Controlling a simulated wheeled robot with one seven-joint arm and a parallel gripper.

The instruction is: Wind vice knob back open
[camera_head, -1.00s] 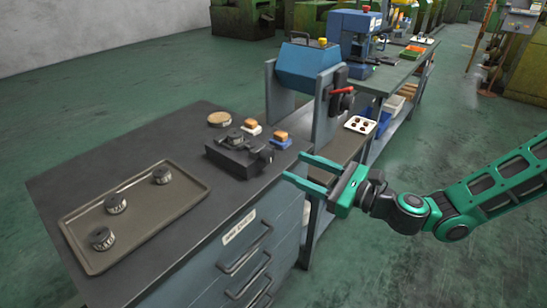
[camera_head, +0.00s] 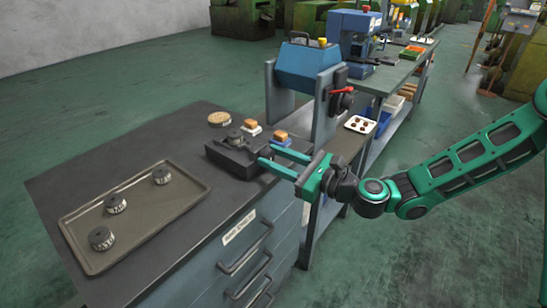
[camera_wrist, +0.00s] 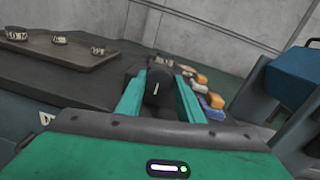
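The dark vice (camera_head: 236,155) sits on the bench top near its right edge, with a round dark piece on top. Its knob faces my gripper; in the head view the fingers largely hide it. In the wrist view the black knob (camera_wrist: 158,88) shows between my two green fingers, with a white mark on its face. My gripper (camera_head: 266,157) is open, its fingers on either side of the knob. Gaps seem to show beside the knob, but I cannot tell whether either finger touches it.
A tray (camera_head: 75,217) with three round dark parts lies at the left of the bench. Two brushes, one on a white base (camera_head: 251,128) and one on a blue base (camera_head: 281,138), and a round tan disc (camera_head: 219,118) lie behind the vice. A blue machine (camera_head: 308,66) stands beyond.

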